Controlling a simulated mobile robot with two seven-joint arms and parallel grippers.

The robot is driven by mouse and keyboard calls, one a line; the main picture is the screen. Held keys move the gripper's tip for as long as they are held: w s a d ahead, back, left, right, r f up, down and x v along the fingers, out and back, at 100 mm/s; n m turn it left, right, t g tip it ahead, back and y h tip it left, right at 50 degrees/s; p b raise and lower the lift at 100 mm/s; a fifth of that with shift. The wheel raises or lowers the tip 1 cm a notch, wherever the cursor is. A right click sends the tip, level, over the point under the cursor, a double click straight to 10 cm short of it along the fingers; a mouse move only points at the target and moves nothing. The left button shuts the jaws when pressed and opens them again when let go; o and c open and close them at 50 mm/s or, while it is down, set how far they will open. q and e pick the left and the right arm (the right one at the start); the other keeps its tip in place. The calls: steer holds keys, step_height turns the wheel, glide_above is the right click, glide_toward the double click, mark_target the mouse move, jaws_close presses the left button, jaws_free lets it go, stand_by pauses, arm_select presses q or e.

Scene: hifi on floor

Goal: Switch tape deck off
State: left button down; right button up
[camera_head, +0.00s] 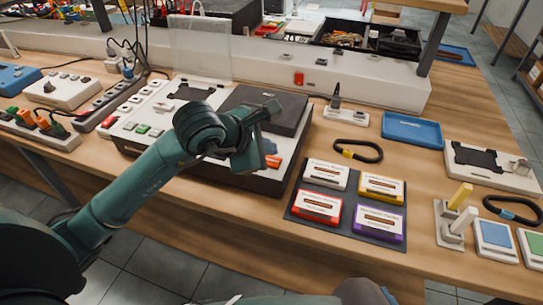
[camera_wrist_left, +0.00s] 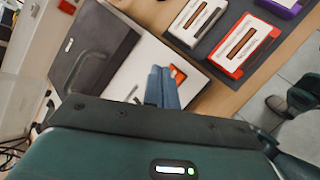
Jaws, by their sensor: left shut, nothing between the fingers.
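The tape deck (camera_head: 284,110) is a wide, low unit on the bench with a dark lid, a light panel and a dark base. A small orange-red switch (camera_head: 272,161) sits on its panel near the front right; in the wrist view the switch (camera_wrist_left: 179,75) shows just beside the fingertips. My left gripper (camera_head: 261,154) reaches down over the panel, its blue-grey fingers (camera_wrist_left: 163,85) shut and empty. I cannot tell whether they touch the switch, or which way it is set. The arm hides part of the deck. My right gripper is not in view.
A dark mat (camera_head: 347,206) with several cassettes lies right of the deck. A black cable loop (camera_head: 358,151) and a blue tray (camera_head: 411,131) lie beyond. A clear upright panel (camera_head: 200,48) stands behind the deck. Control boxes (camera_head: 62,90) and cables crowd the left.

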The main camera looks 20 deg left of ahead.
arm_select(q)
step_height(320, 180, up, 6)
steer(key=p, duration=0.3)
stand_by(0.6)
